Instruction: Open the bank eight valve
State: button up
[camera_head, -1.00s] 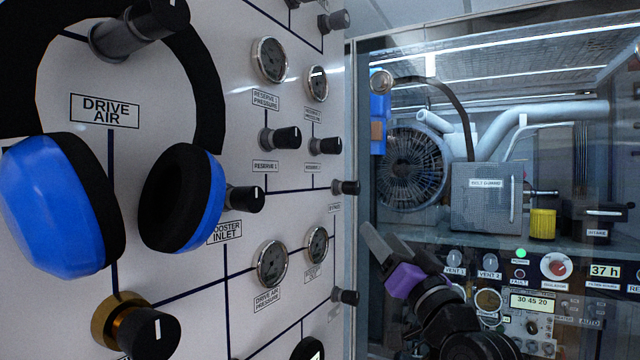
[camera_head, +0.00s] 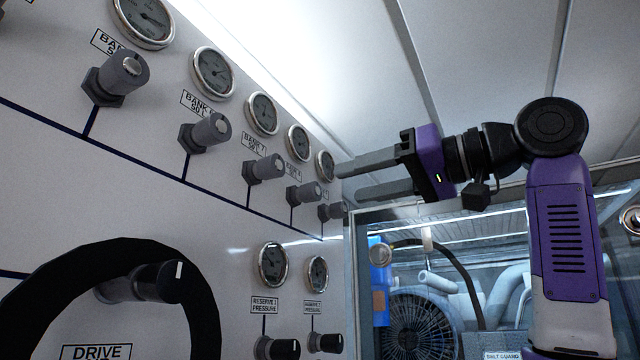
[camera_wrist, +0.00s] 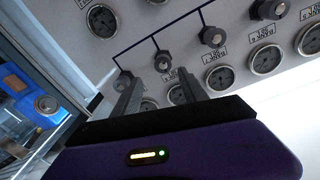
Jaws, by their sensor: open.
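A row of grey knob valves runs along the white panel, each under a round gauge. The label of the fourth valve from the left is too small to read surely; by its place after bank 7 it appears to be the bank eight valve (camera_head: 304,193). It also shows in the wrist view (camera_wrist: 162,62), lying between my fingertips in the picture. My gripper (camera_head: 350,181) is open and empty, right of this valve in the head view, with its fingers pointing at the panel. In the wrist view its fingertips (camera_wrist: 157,78) appear apart from the knob.
The bank seven valve (camera_head: 264,168) and the last valve of the row (camera_head: 332,211) flank it closely. Gauges (camera_head: 298,143) sit just above. A glazed machinery bay (camera_head: 450,235) stands right.

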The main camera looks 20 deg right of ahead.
aim_at(317, 190)
jog(key=shift+a+p+x, duration=0.25)
jog(key=shift+p+x, duration=1.3)
jog(key=shift+x, duration=2.2)
jog(key=shift+s+r, duration=0.1)
jog(key=shift+s, duration=0.15)
grip_shut()
